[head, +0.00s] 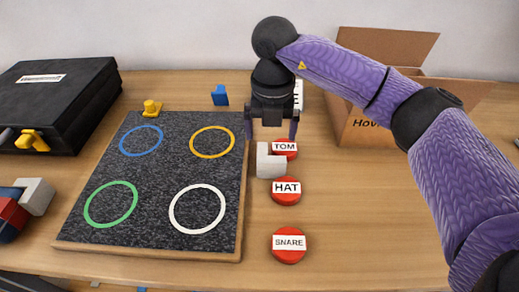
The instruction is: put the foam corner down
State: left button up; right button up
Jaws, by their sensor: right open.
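The foam corner (268,165) is a pale grey-white L-shaped block. It rests on the table just right of the dark pad's wooden edge, close beside the red TOM and HAT discs; I cannot tell if it touches them. My right gripper (271,132) is open, pointing down just above and behind the foam corner. Its fingers are spread to either side, and nothing shows between them. My left gripper is not in view.
The dark pad (165,172) with blue, yellow, green and white rings lies left. Red discs TOM (285,147), HAT (286,190) and SNARE (289,245) line its right side. A cardboard box (365,135) and black case (60,95) stand behind.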

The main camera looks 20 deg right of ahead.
aim_at(272, 161)
jog(key=f+b, duration=0.1)
jog(key=f, duration=0.1)
jog(key=f+b, duration=0.1)
jog(key=f, duration=0.2)
jog(key=f+b, duration=0.1)
jog(key=f, duration=0.2)
jog(key=shift+s+d+f, duration=0.1)
jog(key=shift+s+f, duration=0.15)
jog(key=shift+s, duration=0.1)
jog(key=shift+f+b, duration=0.2)
jog(key=shift+b, duration=0.1)
jog(key=shift+r, duration=0.2)
jog(key=shift+c, duration=0.3)
jog(key=c, duration=0.7)
jog(key=shift+c, duration=1.4)
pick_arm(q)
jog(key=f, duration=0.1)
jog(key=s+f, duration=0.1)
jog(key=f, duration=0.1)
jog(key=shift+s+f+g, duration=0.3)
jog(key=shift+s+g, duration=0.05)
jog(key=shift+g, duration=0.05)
